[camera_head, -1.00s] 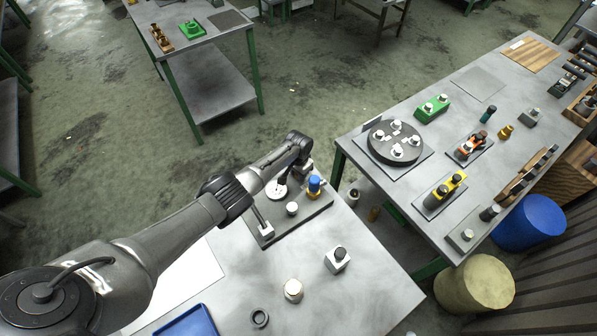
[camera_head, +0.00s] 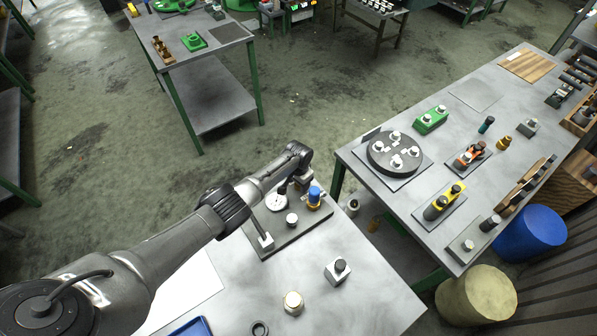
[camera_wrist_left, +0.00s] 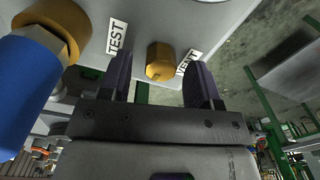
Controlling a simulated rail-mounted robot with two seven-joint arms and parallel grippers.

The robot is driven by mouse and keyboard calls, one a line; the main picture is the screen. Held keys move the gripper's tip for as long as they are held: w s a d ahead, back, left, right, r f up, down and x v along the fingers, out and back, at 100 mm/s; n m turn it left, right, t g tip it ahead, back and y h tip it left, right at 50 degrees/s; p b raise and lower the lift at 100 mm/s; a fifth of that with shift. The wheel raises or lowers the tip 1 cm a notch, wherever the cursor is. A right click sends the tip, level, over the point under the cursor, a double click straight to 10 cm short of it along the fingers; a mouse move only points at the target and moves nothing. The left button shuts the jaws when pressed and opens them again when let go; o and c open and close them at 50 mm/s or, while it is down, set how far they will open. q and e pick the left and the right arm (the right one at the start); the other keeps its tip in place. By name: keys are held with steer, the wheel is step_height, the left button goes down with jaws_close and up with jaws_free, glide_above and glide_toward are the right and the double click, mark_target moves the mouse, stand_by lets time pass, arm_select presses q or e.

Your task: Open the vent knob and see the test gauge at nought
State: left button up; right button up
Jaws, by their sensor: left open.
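The brass hexagonal vent knob (camera_wrist_left: 160,61) sits on a pale block, between a TEST label and a VENT label in the left wrist view. My left gripper (camera_wrist_left: 161,72) is open, with one dark finger on each side of the knob; I cannot tell whether either touches it. The white round test gauge (camera_head: 277,201) stands on the grey plate (camera_head: 289,236) in the head view; its needle is too small to read. A blue-capped brass fitting (camera_head: 314,195) stands beside my left gripper and shows large in the wrist view (camera_wrist_left: 25,85). My right gripper is out of view.
The plate lies on the near metal bench (camera_head: 245,285), with a white knob (camera_head: 292,220) and a post (camera_head: 264,240) on it. A grey block (camera_head: 337,271), a pale round part (camera_head: 293,303) and a black ring (camera_head: 259,329) lie in front. A second bench (camera_head: 430,215) stands right.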

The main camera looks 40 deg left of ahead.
arm_select(q)
step_height(320, 180, up, 13)
steer(key=p, duration=0.3)
stand_by(0.6)
